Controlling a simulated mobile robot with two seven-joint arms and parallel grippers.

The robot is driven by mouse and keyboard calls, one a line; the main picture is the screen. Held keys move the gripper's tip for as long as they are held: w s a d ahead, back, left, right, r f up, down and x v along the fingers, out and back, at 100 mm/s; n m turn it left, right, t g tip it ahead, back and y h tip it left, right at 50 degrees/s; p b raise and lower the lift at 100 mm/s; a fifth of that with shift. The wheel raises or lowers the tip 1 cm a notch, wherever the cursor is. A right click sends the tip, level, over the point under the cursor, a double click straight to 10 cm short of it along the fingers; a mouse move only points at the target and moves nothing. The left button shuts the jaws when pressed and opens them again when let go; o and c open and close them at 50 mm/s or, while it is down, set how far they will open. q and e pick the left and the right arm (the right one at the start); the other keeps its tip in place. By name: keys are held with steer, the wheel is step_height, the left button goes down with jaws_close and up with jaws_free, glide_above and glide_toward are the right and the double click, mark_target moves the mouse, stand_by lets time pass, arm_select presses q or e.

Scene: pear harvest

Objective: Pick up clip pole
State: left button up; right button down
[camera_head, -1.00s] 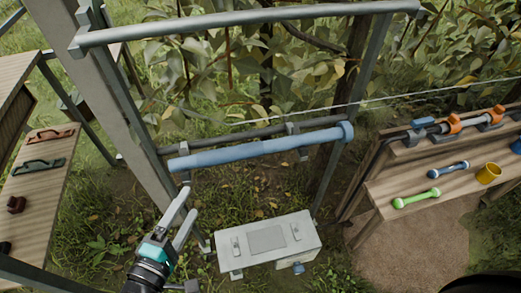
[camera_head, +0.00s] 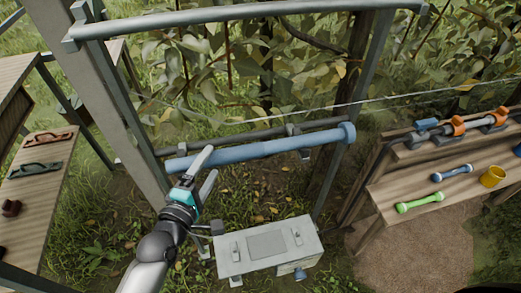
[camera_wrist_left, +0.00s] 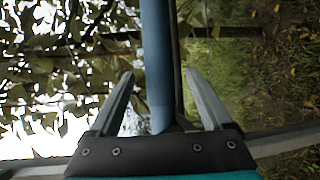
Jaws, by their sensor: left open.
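The clip pole is a long blue pole (camera_head: 270,146) with a round collar at its right end. It lies nearly level across the metal frame, in front of a thinner dark bar. My left gripper (camera_head: 209,161) is at the pole's left part, its two fingers apart. In the left wrist view the blue pole (camera_wrist_left: 157,50) runs between the two open fingers (camera_wrist_left: 158,78); I cannot tell whether either finger touches it. My right gripper is not in view.
A grey metal frame (camera_head: 240,18) stands around the pole. A pale box (camera_head: 265,246) sits below on the ground. At right a wooden shelf (camera_head: 400,180) holds green and blue dumbbell-shaped tools and a yellow cup (camera_head: 492,176). A wooden table (camera_head: 45,190) is at left. Leafy branches hang behind.

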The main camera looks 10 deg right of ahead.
arm_select(q)
steer(key=shift+b+x, duration=0.35)
steer(key=shift+x, duration=1.25)
jaws_close()
steer(key=shift+r, duration=0.1)
